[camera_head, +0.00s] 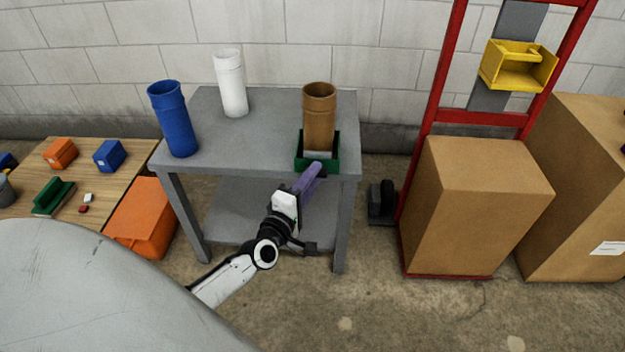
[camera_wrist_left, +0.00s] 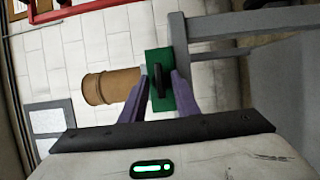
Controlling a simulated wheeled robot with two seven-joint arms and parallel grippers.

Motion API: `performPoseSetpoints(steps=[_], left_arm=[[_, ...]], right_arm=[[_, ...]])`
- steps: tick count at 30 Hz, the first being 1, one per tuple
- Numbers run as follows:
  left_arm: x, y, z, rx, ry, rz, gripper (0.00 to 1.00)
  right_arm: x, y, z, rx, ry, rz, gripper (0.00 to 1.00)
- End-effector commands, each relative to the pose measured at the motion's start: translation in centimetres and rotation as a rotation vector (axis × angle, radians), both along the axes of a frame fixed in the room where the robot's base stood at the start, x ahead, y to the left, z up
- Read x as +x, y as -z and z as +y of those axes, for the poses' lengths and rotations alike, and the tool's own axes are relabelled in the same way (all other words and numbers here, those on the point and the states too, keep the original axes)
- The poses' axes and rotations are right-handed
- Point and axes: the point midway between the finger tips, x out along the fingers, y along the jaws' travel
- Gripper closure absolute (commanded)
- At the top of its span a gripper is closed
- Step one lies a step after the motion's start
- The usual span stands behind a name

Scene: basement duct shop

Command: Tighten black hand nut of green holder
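The green holder (camera_head: 334,164) sits at the front right of the grey table, with a brown pipe (camera_head: 319,108) standing upright in it. My left gripper (camera_head: 318,168) reaches the holder's front face from below, its purple fingers partly covering it. In the left wrist view the black hand nut (camera_wrist_left: 158,82) shows on the green holder (camera_wrist_left: 154,57), lying between the tips of my left gripper (camera_wrist_left: 163,76). The fingers are apart, with a gap to the nut. The head view does not show the nut. My right gripper is not in view.
A blue pipe (camera_head: 174,120) and a white pipe (camera_head: 231,84) stand on the grey table (camera_head: 252,135). A wooden table (camera_head: 119,165) with small blocks and an orange bin (camera_head: 143,216) are at left. A red hand truck (camera_head: 481,118) and cardboard boxes (camera_head: 475,205) stand at right.

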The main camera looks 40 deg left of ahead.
Motion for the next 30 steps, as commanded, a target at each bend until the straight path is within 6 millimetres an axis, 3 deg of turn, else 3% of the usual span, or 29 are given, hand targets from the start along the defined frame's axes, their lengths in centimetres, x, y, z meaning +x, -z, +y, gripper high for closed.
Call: performPoseSetpoints(steps=[8, 13, 20, 30], left_arm=[[0.1, 0.0, 0.0, 0.001, 0.001, 0.001, 0.74], [0.1, 0.0, 0.0, 0.001, 0.001, 0.001, 1.00], [0.1, -0.1, 0.0, 0.006, 0.001, 0.004, 1.00], [0.1, -0.9, 0.0, 0.120, -0.002, 0.075, 1.00]], right_arm=[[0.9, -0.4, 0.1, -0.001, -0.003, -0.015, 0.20], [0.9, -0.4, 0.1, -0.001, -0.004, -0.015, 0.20], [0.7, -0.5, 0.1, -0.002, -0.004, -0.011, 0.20], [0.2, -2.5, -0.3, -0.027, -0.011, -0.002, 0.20]])
